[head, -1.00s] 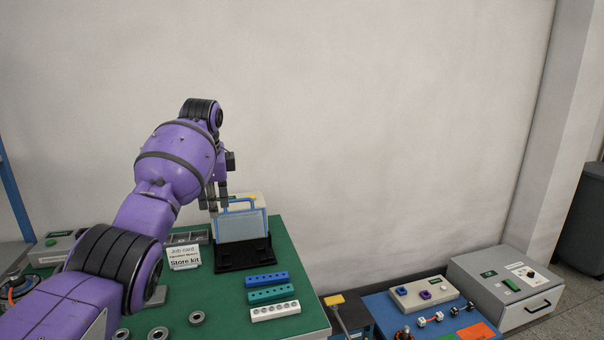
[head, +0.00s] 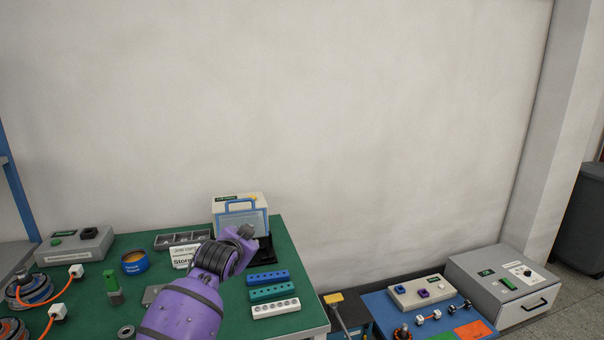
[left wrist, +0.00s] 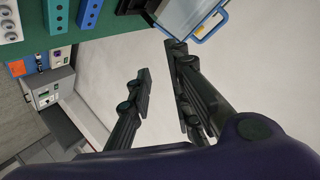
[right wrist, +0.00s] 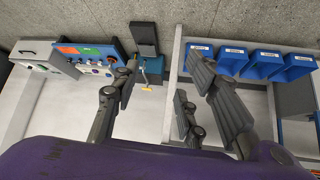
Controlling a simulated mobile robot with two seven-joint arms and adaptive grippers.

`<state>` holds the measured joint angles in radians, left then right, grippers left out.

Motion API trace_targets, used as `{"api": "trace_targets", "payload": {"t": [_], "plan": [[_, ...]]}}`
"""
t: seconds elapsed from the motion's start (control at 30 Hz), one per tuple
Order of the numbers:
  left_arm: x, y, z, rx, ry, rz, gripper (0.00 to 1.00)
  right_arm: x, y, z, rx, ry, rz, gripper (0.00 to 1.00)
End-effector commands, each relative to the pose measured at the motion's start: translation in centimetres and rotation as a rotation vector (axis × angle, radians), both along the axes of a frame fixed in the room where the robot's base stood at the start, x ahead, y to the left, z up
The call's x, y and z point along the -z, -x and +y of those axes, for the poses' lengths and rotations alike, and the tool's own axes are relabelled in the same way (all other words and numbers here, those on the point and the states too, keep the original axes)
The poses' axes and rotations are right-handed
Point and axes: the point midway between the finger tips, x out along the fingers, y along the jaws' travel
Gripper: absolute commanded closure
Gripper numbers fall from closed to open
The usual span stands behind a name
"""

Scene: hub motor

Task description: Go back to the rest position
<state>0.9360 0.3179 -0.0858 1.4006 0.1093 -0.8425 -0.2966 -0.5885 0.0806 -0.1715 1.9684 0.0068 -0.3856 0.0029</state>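My left arm's purple wrist (head: 225,262) shows low over the green table in the head view; its fingers cannot be made out there. In the left wrist view the left gripper (left wrist: 158,62) is open, its fingers apart with nothing between them. A clear case with a blue handle (left wrist: 205,20) shows beyond the right finger there. In the head view this blue-handled case (head: 240,221) stands at the back of the table, beyond my wrist. My right gripper (right wrist: 163,75) is open and empty in the right wrist view. It is outside the head view.
The green table (head: 308,318) holds blue, teal and white hole blocks (head: 275,307), a job card (head: 181,257) and motor parts (head: 35,287) at left. A blue bench (head: 375,308) stands at right. Blue bins (right wrist: 230,58) show in the right wrist view.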

Motion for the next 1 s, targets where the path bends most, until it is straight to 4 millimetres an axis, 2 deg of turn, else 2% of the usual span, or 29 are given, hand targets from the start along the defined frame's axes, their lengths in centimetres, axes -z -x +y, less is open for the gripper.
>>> {"api": "trace_targets", "payload": {"t": [0.03, 0.1, 0.27, 0.4, 0.57, 0.77, 0.8, 0.9, 1.0], "plan": [[2.5, 2.2, -0.1, -0.003, 0.041, -0.004, 0.81, -0.4, -0.3, 0.1, -0.001, -0.002, -0.006, 0.60], [5.6, 5.3, -0.3, -0.008, 0.100, -0.014, 0.81, -0.6, -0.4, 0.2, -0.004, -0.003, -0.009, 0.60], [11.8, 13.1, -0.4, -0.030, 0.229, -0.013, 0.81, -1.0, -0.7, 0.4, -0.007, -0.006, -0.013, 0.60], [16.2, 20.9, 0.0, -0.065, 0.329, 0.009, 0.81, -1.3, -0.9, 0.4, -0.010, -0.005, -0.016, 0.60], [20.5, 30.4, 0.8, -0.125, 0.411, 0.058, 0.81, -2.0, -1.4, 0.3, -0.014, -0.003, -0.028, 0.60], [25.3, 43.3, 2.4, -0.229, 0.452, 0.178, 0.81, -2.8, -1.8, 0.3, -0.013, -0.005, -0.040, 0.60], [26.4, 46.0, 2.7, -0.255, 0.453, 0.214, 0.81, -2.9, -1.8, 0.4, -0.013, -0.006, -0.042, 0.60], [28.6, 51.9, 3.4, -0.312, 0.455, 0.294, 0.81, -3.2, -1.9, 0.4, -0.013, -0.006, -0.045, 0.60], [30.4, 56.3, 4.0, -0.354, 0.450, 0.359, 0.81, -3.3, -1.8, 0.4, -0.010, -0.007, -0.045, 0.60]]}}
